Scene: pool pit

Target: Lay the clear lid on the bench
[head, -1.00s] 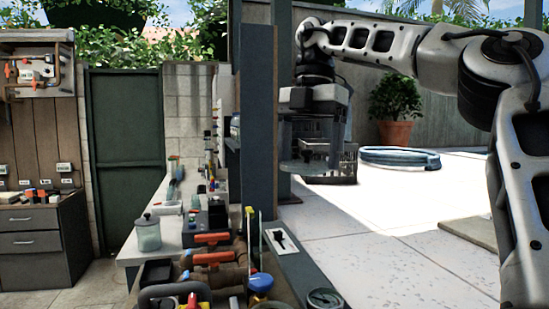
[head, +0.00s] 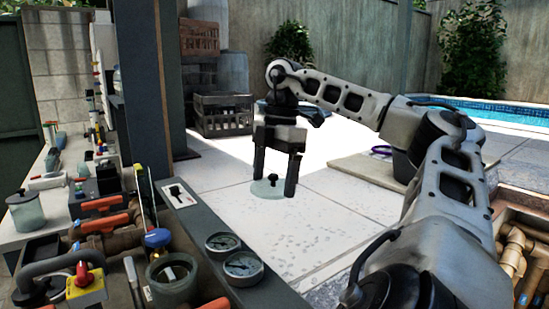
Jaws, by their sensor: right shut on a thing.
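My right gripper (head: 274,184) hangs pointing down over the pale paving, right of the bench. It is shut on the clear lid (head: 264,190), a round, see-through greenish disc with a dark knob, held about level. The bench's grey edge (head: 205,222) runs along the lower left, with pipework and tools on and beside it. The lid is in the air, apart from the bench. My left gripper is out of view.
Two round gauges (head: 243,268) sit on the bench edge. A valve with a red knob on a yellow box (head: 85,285) and a lidded jar (head: 25,211) stand left. A dark post (head: 147,90) rises behind. An open pipe pit (head: 520,235) lies at right.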

